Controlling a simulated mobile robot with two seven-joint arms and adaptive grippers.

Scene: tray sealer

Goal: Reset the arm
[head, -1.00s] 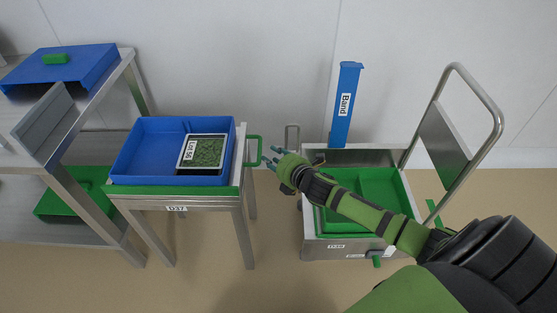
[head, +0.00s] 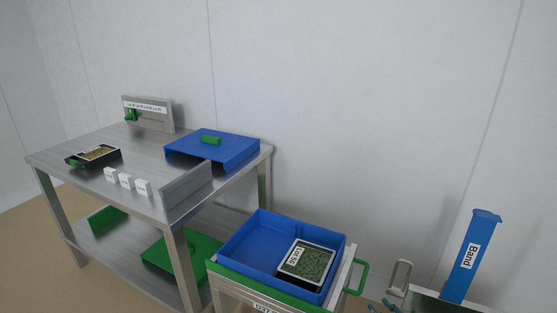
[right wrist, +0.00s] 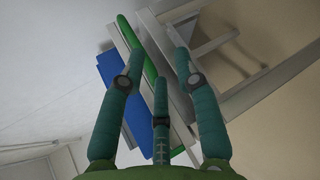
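My right gripper (right wrist: 156,62) shows in the right wrist view with its three teal fingers spread apart and nothing between them. In the head view only its teal fingertips (head: 383,306) show at the bottom edge, below the green handle (head: 357,277) of the cart. The rest of my right arm is out of the head view. My left gripper is in neither current view. A blue tray (head: 251,240) stands on the cart, holding a black pack with green contents (head: 307,262).
A steel two-level table (head: 145,153) at left bears a blue lid-like box (head: 212,149), white blocks (head: 126,181), a dark tray (head: 93,155) and a label stand (head: 148,113). A blue column marked Band (head: 471,256) stands at right. The wall behind is bare.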

